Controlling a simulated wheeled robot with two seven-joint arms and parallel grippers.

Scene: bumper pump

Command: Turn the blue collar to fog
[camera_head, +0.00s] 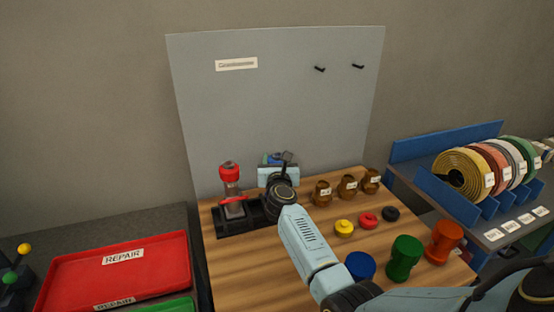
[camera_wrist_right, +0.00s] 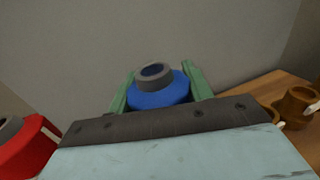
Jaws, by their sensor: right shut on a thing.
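The blue collar (camera_wrist_right: 160,92) has a grey ring with a dark centre on top. It sits between the green fingers of my right gripper (camera_wrist_right: 158,88) in the right wrist view. My right gripper (camera_head: 272,160) is shut on it above the black stand (camera_head: 238,220), and its blue shows only partly in the head view, behind my wrist. What is under the collar is hidden. A clear bottle with a red collar (camera_head: 229,170) stands upright at the stand's left; its red collar also shows in the wrist view (camera_wrist_right: 25,150). I see no fog marking. My left gripper is not in view.
Brown fittings (camera_head: 347,188), yellow, red and black caps (camera_head: 368,220), and blue, green and orange knobs (camera_head: 404,257) stand on the wooden table, right of the stand. A red REPAIR tray (camera_head: 80,270) is at left. A grey panel (camera_head: 280,105) rises behind. Hose rolls (camera_head: 462,173) are at right.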

